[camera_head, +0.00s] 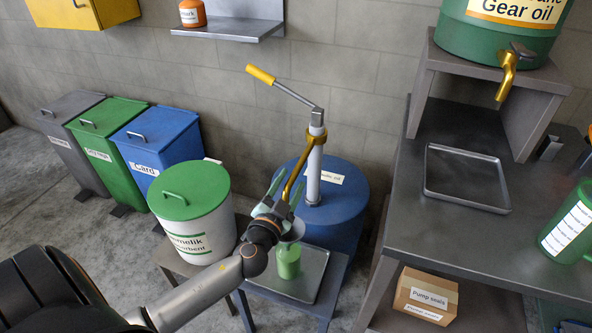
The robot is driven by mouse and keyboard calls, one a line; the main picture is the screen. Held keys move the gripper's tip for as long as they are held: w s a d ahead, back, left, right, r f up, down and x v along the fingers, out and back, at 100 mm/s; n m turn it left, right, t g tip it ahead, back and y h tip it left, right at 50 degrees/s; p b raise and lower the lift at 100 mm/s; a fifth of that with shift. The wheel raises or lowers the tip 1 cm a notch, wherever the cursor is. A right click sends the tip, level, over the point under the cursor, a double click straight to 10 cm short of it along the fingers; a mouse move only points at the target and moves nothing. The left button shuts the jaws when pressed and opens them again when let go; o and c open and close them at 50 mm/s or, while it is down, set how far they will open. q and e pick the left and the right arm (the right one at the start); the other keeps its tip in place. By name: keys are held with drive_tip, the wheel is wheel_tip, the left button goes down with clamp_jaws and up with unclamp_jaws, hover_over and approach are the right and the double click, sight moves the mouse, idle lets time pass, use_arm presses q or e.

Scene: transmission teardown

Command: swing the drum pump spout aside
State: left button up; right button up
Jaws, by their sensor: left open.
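The drum pump is a white column (314,172) with a yellow-handled lever (261,75), standing on a blue drum (343,212). Its gold spout (301,161) leaves the column top and curves down to the left. My left gripper (287,187) is at the lower part of the spout. Its pale green fingers are open, one on each side of the spout in this view; contact cannot be told. The spout's lower end is hidden by the gripper. My right gripper is not in view.
A green bottle (287,267) stands below the gripper on a grey tray (318,272), with a pale funnel-like top partly hidden. A white tub with a green lid (190,190) is close on the left. A metal workbench (405,215) stands on the right.

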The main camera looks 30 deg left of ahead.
sight(296, 171)
use_arm(q)
drive_tip(key=shift+x, duration=2.1)
clamp_jaws()
drive_tip(key=shift+f, duration=0.1)
